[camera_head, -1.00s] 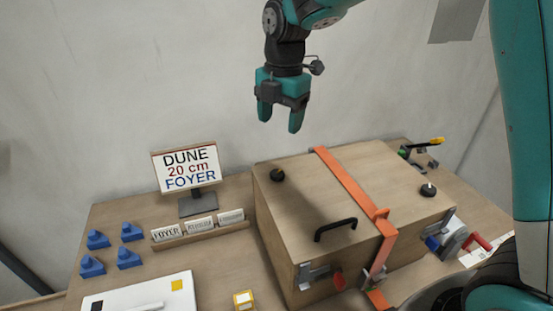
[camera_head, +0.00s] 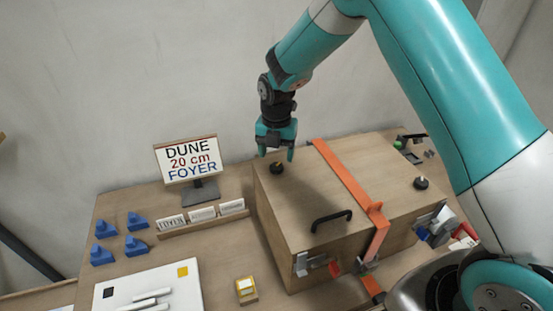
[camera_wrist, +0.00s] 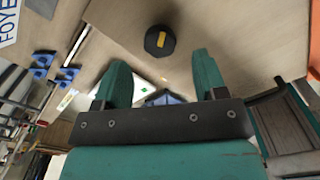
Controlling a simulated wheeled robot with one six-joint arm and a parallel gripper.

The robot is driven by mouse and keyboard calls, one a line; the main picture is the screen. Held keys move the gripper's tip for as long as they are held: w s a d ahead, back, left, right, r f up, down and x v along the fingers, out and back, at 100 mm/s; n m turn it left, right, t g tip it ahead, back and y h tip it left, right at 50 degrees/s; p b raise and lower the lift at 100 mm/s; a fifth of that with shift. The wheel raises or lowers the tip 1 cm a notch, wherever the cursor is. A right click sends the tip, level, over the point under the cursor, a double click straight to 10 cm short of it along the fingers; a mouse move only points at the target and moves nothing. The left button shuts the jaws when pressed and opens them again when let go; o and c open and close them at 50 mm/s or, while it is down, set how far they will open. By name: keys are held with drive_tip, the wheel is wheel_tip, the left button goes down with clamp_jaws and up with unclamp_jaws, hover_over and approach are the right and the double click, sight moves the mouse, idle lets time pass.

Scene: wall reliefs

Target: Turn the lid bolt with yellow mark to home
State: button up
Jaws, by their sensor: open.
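A wooden crate with a closed lid (camera_head: 285,215) stands on the table. The lid bolt at its back left is a round black knob (camera_head: 276,169). In the wrist view this bolt (camera_wrist: 160,41) shows a short yellow mark on its top, and a small orange-yellow spot lies on the lid beside it. My gripper (camera_head: 276,155) points down just above this bolt, open and empty. In the wrist view its two fingers (camera_wrist: 159,68) are spread, with the bolt beyond the tips and apart from them. A second black bolt (camera_head: 421,183) sits at the lid's right.
An orange strap (camera_head: 345,180) crosses the lid, with a black handle (camera_head: 331,219) left of it. Latches (camera_head: 310,264) are on the crate's front. A sign (camera_head: 187,158), a card rack (camera_head: 200,220), blue pieces (camera_head: 136,221) and a white board (camera_head: 185,291) stand at left.

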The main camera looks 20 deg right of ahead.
sight(277, 166)
drive_tip(key=shift+f+p, duration=0.35)
drive_tip(key=shift+f, duration=1.75)
drive_tip(key=c, duration=0.9)
